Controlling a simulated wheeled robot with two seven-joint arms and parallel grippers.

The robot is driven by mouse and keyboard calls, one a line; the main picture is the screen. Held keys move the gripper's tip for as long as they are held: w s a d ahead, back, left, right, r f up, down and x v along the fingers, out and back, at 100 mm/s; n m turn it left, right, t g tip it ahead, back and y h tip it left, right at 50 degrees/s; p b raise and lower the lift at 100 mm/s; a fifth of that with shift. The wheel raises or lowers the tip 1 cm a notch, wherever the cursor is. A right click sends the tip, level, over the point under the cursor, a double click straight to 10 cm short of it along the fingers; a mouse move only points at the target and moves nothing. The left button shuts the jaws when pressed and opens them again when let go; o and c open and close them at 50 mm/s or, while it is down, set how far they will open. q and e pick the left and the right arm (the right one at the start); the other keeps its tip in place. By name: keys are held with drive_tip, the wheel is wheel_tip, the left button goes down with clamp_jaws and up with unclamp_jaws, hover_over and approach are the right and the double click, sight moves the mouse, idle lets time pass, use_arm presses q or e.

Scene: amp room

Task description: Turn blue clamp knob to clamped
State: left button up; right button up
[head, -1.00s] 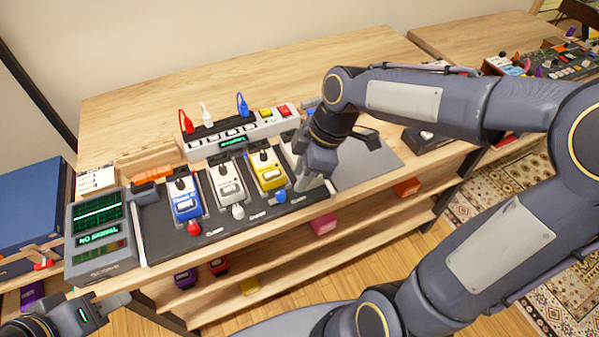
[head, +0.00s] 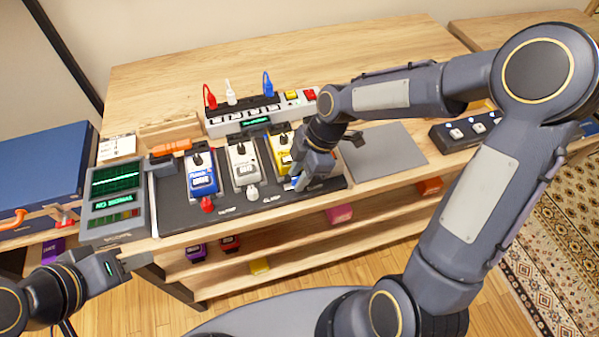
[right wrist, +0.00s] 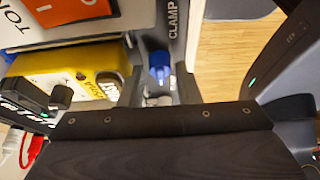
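The blue clamp knob (right wrist: 159,66) shows in the right wrist view, beside the yellow pedal and near the "CLAMP" lettering on the board. My right gripper (right wrist: 160,88) is open there, with one finger on each side of the line to the knob. I cannot tell whether the fingers touch it. In the head view my right gripper (head: 302,184) is low over the right front of the dark pedalboard (head: 222,212) and hides the knob. My left gripper (head: 128,264) is in front of the shelf at lower left, away from the board; its opening is unclear.
Blue (head: 202,178), white (head: 243,168) and yellow (head: 279,150) pedals stand on the board. A power strip (head: 240,120) with coloured plugs lies behind them. A "NO SIGNAL" monitor (head: 115,196) stands left. A bare grey mat (head: 385,158) lies right.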

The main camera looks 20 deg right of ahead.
clamp_jaws()
